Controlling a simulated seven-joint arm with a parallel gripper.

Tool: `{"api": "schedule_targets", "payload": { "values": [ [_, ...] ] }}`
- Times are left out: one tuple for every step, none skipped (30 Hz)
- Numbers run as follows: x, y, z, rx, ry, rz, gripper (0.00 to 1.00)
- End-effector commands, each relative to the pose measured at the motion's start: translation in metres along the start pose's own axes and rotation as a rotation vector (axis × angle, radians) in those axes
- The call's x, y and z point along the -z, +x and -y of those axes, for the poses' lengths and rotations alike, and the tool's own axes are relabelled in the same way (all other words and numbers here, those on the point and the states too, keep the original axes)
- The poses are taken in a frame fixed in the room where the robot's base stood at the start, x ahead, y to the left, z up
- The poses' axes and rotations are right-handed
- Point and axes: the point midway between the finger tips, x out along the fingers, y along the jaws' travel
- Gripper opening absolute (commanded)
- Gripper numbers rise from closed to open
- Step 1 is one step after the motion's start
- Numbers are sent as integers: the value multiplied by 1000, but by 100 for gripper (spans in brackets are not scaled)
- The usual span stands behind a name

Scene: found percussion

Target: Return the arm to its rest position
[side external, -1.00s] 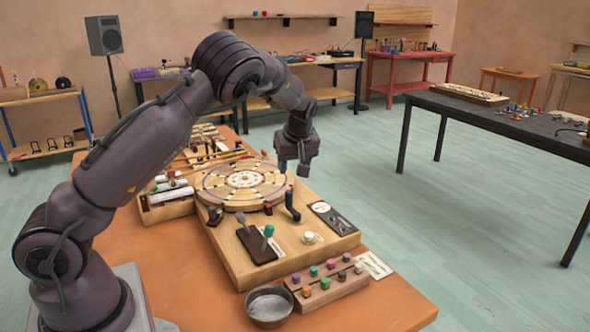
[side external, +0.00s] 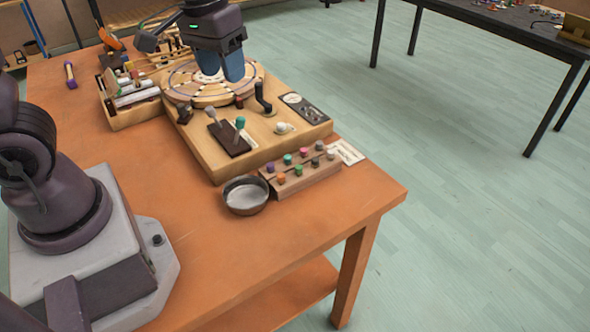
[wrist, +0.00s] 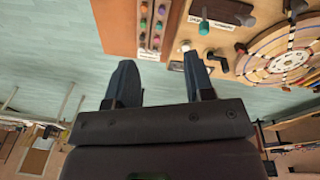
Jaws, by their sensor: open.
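My gripper (side external: 221,74) hangs fingers-down, in the picture in front of the far part of the round wooden disc (side external: 184,97). Its two blue-grey fingers stand apart with nothing between them, and in the wrist view my gripper (wrist: 160,82) is also open and empty. The disc, with ringed markings, sits on a wooden board (side external: 205,158) with levers and knobs. In the wrist view the disc (wrist: 287,60) shows at the upper right. Most of my forearm is cut off at the top of the side view.
A metal bowl (side external: 245,196) and a block of coloured pegs (side external: 295,178) sit at the board's near edge. A wooden tray (side external: 137,113) stands left of the board. The orange table (side external: 300,240) is bare toward its near corner. A dark table (side external: 478,30) stands at right.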

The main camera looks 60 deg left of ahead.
Motion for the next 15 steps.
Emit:
{"api": "schedule_targets", "payload": {
  "values": [
    [-17,-13,-6,-19,65,-30,48],
    [-26,-18,-9,-25,104,-47,48],
    [-38,-26,-13,-29,153,-71,48],
    [-47,-31,-15,-31,188,-90,48],
    [-56,-35,-17,-31,219,-111,48],
    [-66,-41,-18,-29,257,-140,48],
    [-73,-45,-20,-26,281,-163,48],
    [-79,-48,-20,-23,300,-186,48],
    [-86,-52,-21,-19,318,-216,48],
    [-91,-56,-22,-17,329,-238,48],
    [-95,-59,-22,-15,338,-259,48],
    [-98,-63,-23,-13,347,-286,48],
    [-100,-66,-23,-13,352,-304,48],
    [-102,-69,-24,-13,355,-322,48],
    [-102,-73,-24,-14,357,-343,48]
  ]
}}
